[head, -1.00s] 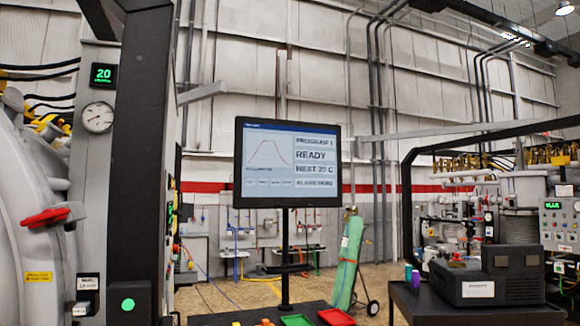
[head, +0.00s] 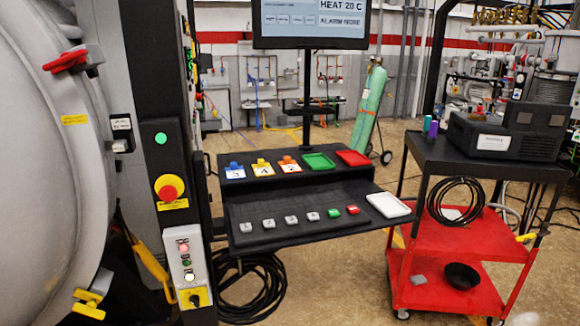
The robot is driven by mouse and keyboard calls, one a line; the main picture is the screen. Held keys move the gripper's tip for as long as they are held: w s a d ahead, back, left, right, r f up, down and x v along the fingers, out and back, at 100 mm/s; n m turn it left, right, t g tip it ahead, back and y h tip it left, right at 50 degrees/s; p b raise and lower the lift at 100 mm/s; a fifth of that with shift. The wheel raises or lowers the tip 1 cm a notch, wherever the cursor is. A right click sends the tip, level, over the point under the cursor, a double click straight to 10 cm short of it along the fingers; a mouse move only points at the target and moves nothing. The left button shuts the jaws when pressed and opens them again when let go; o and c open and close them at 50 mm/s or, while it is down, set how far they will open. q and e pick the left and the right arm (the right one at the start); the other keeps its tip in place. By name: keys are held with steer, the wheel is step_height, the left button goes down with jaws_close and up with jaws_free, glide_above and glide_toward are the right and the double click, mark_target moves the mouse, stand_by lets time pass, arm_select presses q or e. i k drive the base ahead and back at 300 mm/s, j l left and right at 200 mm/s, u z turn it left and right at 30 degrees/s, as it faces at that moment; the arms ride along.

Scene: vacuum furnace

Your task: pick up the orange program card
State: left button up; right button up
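The orange program card (head: 288,164) stands in the row on the upper shelf of the black console, with an orange top and a white labelled face. To its left are a yellow card (head: 262,167) and a blue card (head: 234,171). A green tray (head: 318,162) lies just to its right. Neither of my grippers shows in the head view.
A red tray (head: 353,158) lies right of the green one. The lower console shelf (head: 270,228) holds several small blocks and a white tray (head: 387,205). A red-shelved cart (head: 452,250) stands right; a furnace (head: 45,190) with an emergency stop (head: 169,188) stands left.

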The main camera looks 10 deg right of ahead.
mark_target(288, 166)
steer(key=i+l, duration=0.1)
steer(key=l, duration=0.35)
steer(key=i+l, duration=0.1)
steer(key=l, duration=0.4)
steer(key=i+l, duration=0.1)
steer(key=l, duration=0.35)
